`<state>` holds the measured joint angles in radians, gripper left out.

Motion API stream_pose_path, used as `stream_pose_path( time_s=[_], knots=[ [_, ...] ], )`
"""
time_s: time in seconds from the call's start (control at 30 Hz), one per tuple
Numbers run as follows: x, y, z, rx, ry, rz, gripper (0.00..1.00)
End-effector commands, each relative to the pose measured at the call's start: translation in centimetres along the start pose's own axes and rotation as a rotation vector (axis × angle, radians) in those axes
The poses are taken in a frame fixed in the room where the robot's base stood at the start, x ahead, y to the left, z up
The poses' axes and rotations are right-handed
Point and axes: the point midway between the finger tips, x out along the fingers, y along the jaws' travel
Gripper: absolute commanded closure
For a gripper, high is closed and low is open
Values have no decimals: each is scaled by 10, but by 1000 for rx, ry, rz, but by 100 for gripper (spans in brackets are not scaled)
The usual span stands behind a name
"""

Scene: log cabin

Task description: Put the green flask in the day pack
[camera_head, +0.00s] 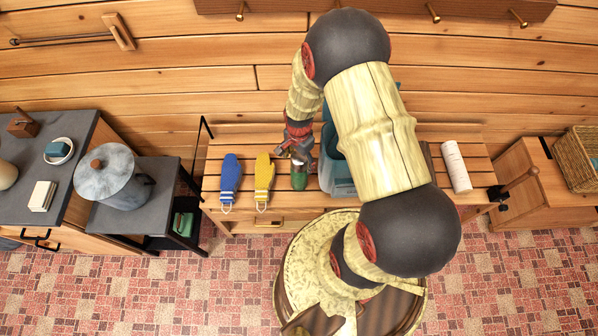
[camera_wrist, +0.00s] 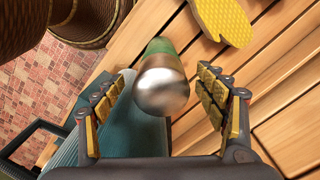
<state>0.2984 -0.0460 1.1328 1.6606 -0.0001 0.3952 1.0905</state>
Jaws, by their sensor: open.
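The green flask (camera_wrist: 160,80) has a silver metal end and stands on the slatted wooden bench (camera_head: 240,188). In the wrist view it lies between the spread fingers of my gripper (camera_wrist: 163,110), which is open, with a gap on each side. In the head view my gripper (camera_head: 297,152) is right above the flask (camera_head: 299,181), hiding its upper part. The teal day pack (camera_head: 335,177) is on the bench just right of the flask, partly hidden by my arm. It also shows in the wrist view (camera_wrist: 110,130), close by the left finger.
A blue mitten (camera_head: 230,178) and a yellow mitten (camera_head: 264,176) lie on the bench left of the flask. A white roll (camera_head: 456,167) lies at its right end. A lidded pot (camera_head: 118,178) stands on the dark side table to the left.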

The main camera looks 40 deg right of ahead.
Motion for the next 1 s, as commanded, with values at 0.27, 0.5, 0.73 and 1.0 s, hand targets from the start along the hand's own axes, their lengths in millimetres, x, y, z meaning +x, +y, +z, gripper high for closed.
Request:
stream_pose_path(
  time_s=[0.27, 0.5, 0.73, 1.0],
  knots=[
    [33, -1, -2, -1, 0, 1, 28],
    [51, -2, -2, -2, 0, -1, 28],
    [50, -2, -2, -2, 0, -1, 32],
    [50, -2, -2, -2, 0, -1, 48]
  ],
)
